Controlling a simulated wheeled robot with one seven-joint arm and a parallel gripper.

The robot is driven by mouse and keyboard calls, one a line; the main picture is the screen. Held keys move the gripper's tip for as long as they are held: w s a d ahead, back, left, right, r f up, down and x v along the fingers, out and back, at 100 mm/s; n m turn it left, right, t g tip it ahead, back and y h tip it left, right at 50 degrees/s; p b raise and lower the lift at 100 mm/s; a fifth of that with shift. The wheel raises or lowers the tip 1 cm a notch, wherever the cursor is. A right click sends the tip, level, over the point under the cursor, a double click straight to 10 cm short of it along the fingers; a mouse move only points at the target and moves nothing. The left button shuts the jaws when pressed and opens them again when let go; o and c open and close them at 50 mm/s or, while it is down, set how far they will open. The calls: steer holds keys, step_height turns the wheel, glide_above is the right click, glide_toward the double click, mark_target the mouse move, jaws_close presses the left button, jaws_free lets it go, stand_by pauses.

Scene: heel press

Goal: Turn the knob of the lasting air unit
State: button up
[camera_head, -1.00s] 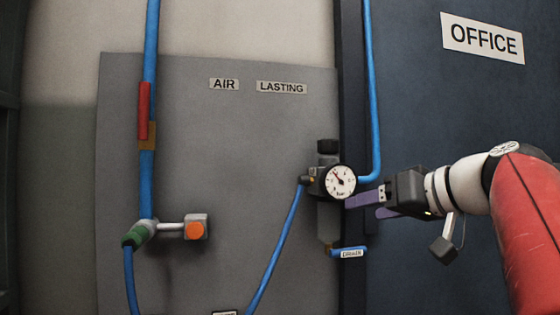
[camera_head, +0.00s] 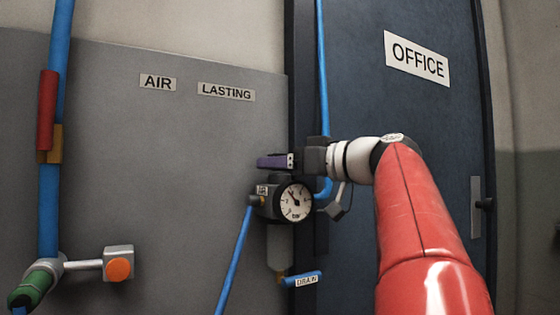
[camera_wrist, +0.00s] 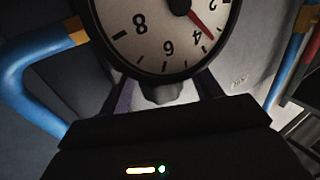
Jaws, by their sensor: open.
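The lasting air unit (camera_head: 280,243) is a dark regulator on the grey panel, with a round white gauge (camera_head: 294,202) on its front. My gripper (camera_head: 272,161) has purple fingers and reaches in from the right, at the top of the unit and above the gauge. The dark knob at the unit's top is largely hidden by the fingers in the head view. In the wrist view, a dark grey rounded part, likely the knob (camera_wrist: 166,93), shows between the open fingers. I cannot tell if they touch it.
Blue hoses (camera_head: 235,262) run beside the unit, one behind my wrist. A drain outlet (camera_head: 305,281) hangs below. An AIR LASTING label pair (camera_head: 226,92) is above left. A valve with an orange button (camera_head: 119,269) is at lower left. The blue OFFICE door (camera_head: 430,115) is behind my arm.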

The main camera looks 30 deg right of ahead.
steer(key=shift+w+a, duration=0.2)
steer(key=shift+w, duration=0.1)
steer(key=c, duration=1)
steer(key=shift+o, duration=0.2)
steer(key=shift+b, duration=0.3)
